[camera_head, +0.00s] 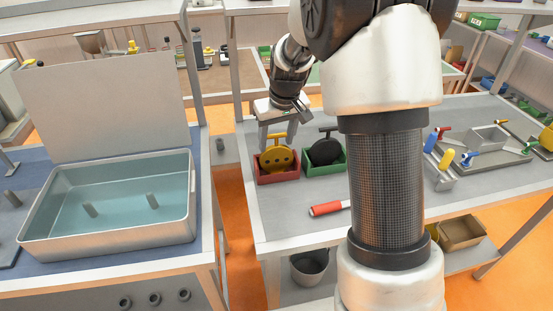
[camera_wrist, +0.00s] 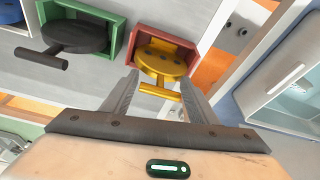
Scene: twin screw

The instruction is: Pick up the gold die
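The gold die (camera_head: 277,158) is a round yellow disc with dark holes and a handle bar, standing in a red bin (camera_head: 277,180) on the grey table. In the wrist view the gold die (camera_wrist: 163,66) lies beyond my fingertips, with its handle bar (camera_wrist: 160,92) between or just past them. My gripper (camera_head: 277,136) is above the red bin, fingers apart on either side of the handle. The wrist view shows my gripper (camera_wrist: 163,85) open, with a gap between the fingers and the bar. I cannot tell whether either finger touches it.
A black die (camera_head: 325,151) sits in a green bin (camera_head: 325,168) right beside the red bin. A red-handled tool (camera_head: 330,208) lies at the table's front. A pale blue-floored tub (camera_head: 115,207) is on the left bench. A tray (camera_head: 485,148) with tools is at right.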

